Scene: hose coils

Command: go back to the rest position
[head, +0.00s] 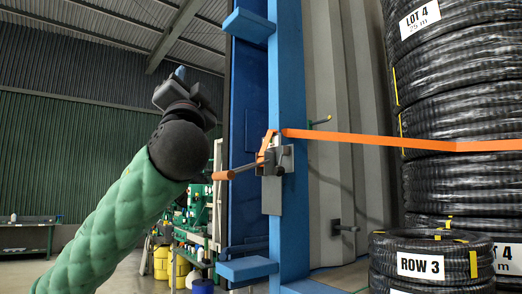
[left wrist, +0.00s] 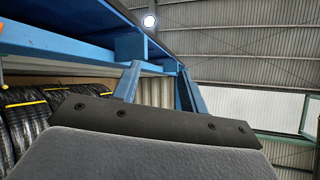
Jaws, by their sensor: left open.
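My left arm rises from the lower left in the head view. Its left gripper (head: 181,84) is raised, pointing up and away, left of the blue post (head: 288,85). It is open, and I see nothing held in it. Its fingertips are small and partly hidden by the wrist. A ratchet buckle (head: 276,158) with an orange-handled lever (head: 224,175) is on the post, to the right of and below the gripper, apart from it. An orange strap (head: 365,139) runs from the buckle to the right across the coils. My right gripper is not in view.
Black hose coils (head: 465,103) are stacked at the right, with a lower stack (head: 425,284) labelled ROW 3 in front. The left wrist view shows blue beams (left wrist: 60,42) and the roof (left wrist: 240,45). The space left of my raised arm looks clear.

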